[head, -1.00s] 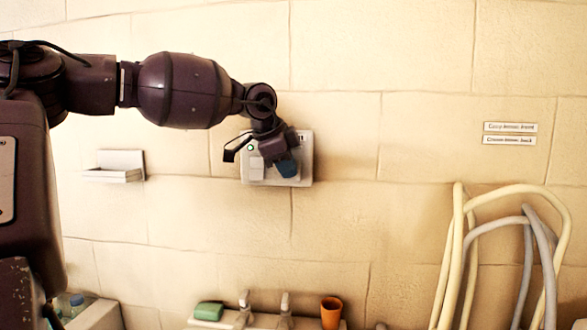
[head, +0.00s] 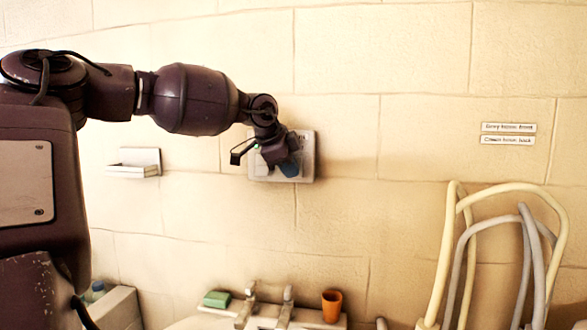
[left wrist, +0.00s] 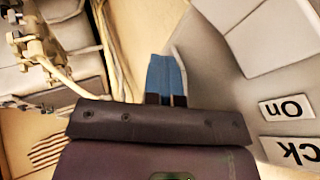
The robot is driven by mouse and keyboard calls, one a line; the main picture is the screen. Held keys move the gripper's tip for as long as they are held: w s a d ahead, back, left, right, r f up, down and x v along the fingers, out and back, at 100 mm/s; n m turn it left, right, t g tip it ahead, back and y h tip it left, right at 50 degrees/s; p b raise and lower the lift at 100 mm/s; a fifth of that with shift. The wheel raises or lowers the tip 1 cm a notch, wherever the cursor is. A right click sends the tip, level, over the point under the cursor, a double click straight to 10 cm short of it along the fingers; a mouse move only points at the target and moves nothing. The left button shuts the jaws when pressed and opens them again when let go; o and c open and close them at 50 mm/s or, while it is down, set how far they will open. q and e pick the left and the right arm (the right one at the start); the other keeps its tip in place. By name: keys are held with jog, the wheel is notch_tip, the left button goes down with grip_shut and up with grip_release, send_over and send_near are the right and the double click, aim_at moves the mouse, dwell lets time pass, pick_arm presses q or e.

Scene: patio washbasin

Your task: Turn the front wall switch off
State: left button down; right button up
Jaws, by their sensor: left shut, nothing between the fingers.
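The wall switch panel (head: 307,160) is a pale plate on the tiled wall in the head view. My left gripper (head: 289,168) is in front of it, its blue fingertips shut and empty. The gripper and wrist hide much of the panel, including most of its switches. In the left wrist view the shut blue fingers (left wrist: 166,78) are close to the panel (left wrist: 205,65), which fills the right side. A label reading "On" (left wrist: 287,108) and part of another ending in "ck" show there. I cannot tell whether the fingertips touch a switch. My right gripper is not in view.
Two small wall labels (head: 508,134) are at the right, above looped hoses (head: 455,250). Below the panel are taps (head: 286,307), a green soap (head: 217,299) and an orange cup (head: 332,306). A small white wall shelf (head: 134,165) is at the left.

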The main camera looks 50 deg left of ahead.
pick_arm(q)
jog(key=shift+a+f, duration=0.1)
jog(key=shift+a, duration=0.05)
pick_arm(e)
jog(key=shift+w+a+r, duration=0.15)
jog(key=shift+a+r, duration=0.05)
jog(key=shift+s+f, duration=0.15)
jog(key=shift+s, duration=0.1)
